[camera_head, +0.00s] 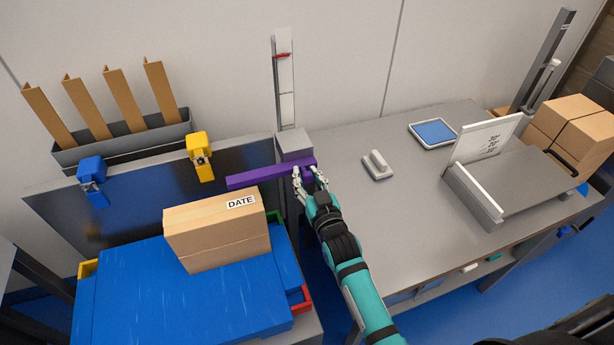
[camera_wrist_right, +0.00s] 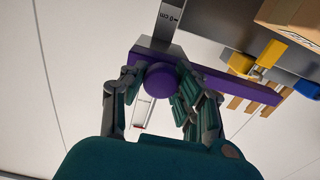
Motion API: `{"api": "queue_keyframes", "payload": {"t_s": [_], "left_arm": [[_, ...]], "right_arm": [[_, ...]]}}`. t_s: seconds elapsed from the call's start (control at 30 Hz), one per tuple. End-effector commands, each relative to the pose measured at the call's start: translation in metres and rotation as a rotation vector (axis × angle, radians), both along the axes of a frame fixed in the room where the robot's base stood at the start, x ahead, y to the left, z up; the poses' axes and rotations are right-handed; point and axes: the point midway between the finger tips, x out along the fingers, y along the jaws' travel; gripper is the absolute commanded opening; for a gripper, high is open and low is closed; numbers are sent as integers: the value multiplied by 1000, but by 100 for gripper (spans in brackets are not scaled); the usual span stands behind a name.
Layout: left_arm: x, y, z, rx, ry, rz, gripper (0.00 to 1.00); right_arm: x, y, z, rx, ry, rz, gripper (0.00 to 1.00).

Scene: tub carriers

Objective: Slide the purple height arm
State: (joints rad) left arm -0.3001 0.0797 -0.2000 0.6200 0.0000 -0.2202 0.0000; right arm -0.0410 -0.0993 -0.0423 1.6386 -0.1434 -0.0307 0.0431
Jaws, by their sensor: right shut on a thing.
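The purple height arm (camera_head: 258,175) is a long bar reaching left from the grey block at the foot of the upright scale post (camera_head: 284,85). It hangs over the back of the cardboard box marked DATE (camera_head: 218,230). My right gripper (camera_head: 310,176) is at the bar's right end. In the right wrist view the purple arm (camera_wrist_right: 235,83) runs across, and its round purple knob (camera_wrist_right: 161,80) sits between the fingers of my right gripper (camera_wrist_right: 158,88), which is shut on it. A red marker (camera_head: 282,56) is high on the post. My left gripper is not in view.
The box stands on a blue surface (camera_head: 170,300). Yellow (camera_head: 200,157) and blue (camera_head: 92,180) dispensers and a bin of cardboard strips (camera_head: 125,143) are at left.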

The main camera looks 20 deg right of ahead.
Motion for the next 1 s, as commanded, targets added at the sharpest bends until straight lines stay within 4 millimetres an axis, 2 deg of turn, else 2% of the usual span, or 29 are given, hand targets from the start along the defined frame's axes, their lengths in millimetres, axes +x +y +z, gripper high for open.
{"api": "queue_keyframes", "payload": {"t_s": [0.17,0.4,0.5,0.87,0.9,1.0], "left_arm": [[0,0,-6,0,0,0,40],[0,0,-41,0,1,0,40],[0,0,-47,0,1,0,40],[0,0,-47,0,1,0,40],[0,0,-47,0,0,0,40],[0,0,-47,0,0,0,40]], "right_arm": [[0,0,-9,-1,1,0,0],[0,0,-63,-1,3,0,0],[0,0,-75,-2,3,0,0],[0,0,-78,-1,4,0,0],[0,0,-78,-1,4,0,32],[0,0,-77,-1,3,0,45]]}}
